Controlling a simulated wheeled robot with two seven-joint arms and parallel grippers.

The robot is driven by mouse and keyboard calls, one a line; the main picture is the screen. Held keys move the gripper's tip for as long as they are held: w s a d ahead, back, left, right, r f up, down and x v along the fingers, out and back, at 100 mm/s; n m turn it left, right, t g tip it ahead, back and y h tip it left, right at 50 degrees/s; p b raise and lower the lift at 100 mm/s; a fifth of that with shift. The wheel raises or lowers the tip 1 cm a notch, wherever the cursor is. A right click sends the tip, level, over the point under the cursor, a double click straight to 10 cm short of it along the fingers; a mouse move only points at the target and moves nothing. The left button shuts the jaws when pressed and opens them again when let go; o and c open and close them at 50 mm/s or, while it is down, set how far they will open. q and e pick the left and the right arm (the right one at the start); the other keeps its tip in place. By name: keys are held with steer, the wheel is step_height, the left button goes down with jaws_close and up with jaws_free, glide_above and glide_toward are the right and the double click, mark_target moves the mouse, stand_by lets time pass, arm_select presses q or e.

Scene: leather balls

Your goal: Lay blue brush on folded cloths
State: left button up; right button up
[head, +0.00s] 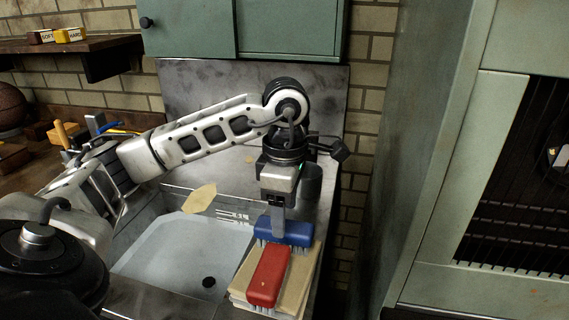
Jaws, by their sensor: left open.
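The blue brush (284,232) lies at the back of the stack of folded cloths (300,277), to the right of the sink. My left gripper (277,222) points down from above, right at the blue brush, and its jaws are open. Its fingers overlap the brush in the picture, so I cannot tell whether they touch it. A red brush (268,276) lies lengthwise on the same cloths, in front of the blue one. Its far end is close to the blue brush. My right gripper is not in view.
The sink basin (185,252) is left of the cloths, with a tan cloth or leather piece (200,198) near its back rim. A dark cup (311,182) stands behind the gripper. A green cabinet (465,160) stands to the right.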

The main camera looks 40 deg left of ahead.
arm_select(q)
step_height(320, 180, up, 11)
steer(key=p, duration=0.3)
steer(key=shift+a, duration=0.15)
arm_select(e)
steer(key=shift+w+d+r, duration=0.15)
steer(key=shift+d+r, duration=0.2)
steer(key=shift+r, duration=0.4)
arm_select(q)
steer(key=shift+w+f, duration=0.1)
